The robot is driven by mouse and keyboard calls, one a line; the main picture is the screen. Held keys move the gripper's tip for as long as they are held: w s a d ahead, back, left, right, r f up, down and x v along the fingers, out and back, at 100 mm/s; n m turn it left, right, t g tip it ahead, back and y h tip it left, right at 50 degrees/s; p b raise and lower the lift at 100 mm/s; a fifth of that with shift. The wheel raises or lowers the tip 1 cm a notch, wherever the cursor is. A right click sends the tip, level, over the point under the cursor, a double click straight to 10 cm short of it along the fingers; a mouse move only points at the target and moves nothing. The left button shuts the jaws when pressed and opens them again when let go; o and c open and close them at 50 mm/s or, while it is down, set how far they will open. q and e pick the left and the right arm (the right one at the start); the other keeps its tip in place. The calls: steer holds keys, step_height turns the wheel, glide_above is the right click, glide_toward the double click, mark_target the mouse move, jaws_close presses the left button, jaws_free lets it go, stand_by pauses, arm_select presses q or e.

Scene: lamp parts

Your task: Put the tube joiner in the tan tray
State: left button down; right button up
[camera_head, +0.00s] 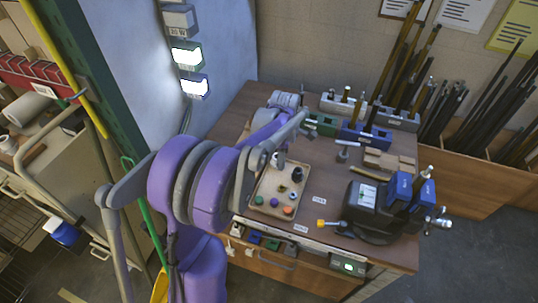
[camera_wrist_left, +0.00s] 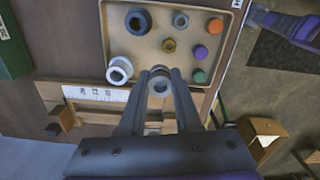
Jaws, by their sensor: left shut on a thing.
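The tan tray (camera_head: 268,212) lies near the front edge of the workbench, with several small parts in it. It also fills the upper part of the left wrist view (camera_wrist_left: 150,52). My left gripper (camera_wrist_left: 160,80) is shut on a small grey ring-shaped part, the tube joiner (camera_wrist_left: 159,84). In the wrist view the joiner overlaps the tray's lower edge; its exact height above the tray I cannot tell. In the head view my left arm reaches over the tray's left side and largely covers the fingertips. My right gripper is not in view.
A black-and-blue vise (camera_head: 385,205) stands to the tray's right.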

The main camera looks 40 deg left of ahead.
arm_select(q)
steer(key=s+a+n, duration=0.1)
steer(key=a+n, duration=0.4)
steer(key=n, duration=0.2)
steer(key=b, duration=0.5)
glide_above(269, 180)
steer(key=shift+s+f, duration=0.15)
steer(key=shift+f, duration=4.35)
steer(key=shift+f+b, duration=0.5)
steer(key=shift+f, duration=0.2)
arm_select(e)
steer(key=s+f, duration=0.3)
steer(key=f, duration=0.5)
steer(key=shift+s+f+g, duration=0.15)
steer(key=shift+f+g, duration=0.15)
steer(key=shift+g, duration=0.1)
arm_select(q)
steer(key=shift+f+b, duration=0.4)
steer(key=shift+f, duration=0.05)
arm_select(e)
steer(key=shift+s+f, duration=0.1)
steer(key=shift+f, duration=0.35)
arm_select(q)
steer(key=c, duration=0.5)
jaws_free()
steer(key=shift+r, duration=0.1)
